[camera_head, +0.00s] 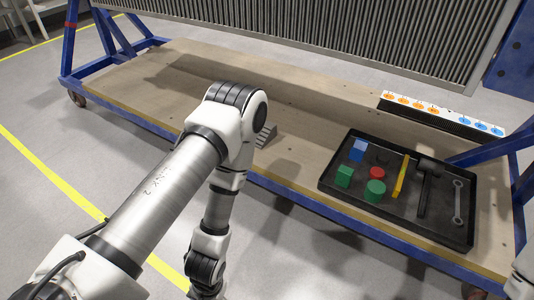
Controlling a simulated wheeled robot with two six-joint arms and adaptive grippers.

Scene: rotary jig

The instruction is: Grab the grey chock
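A small grey stepped piece, which looks like the grey chock (265,137), sits on the wooden deck just right of my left arm's elbow. The elbow hides part of it. My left arm comes in from the lower left, bends at the elbow over the deck's front edge and hangs down in front of it. Its wrist reaches the bottom edge of the picture, and the gripper itself is out of view. Only a white piece of my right arm shows at the lower right edge; its gripper is out of view.
A black tray (330,186) at the deck's right holds coloured blocks, a yellow bar, a hammer and a wrench. A white strip with orange and blue pieces (440,113) lies behind it. A ribbed panel (330,30) hangs over the deck. The deck's left part is clear.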

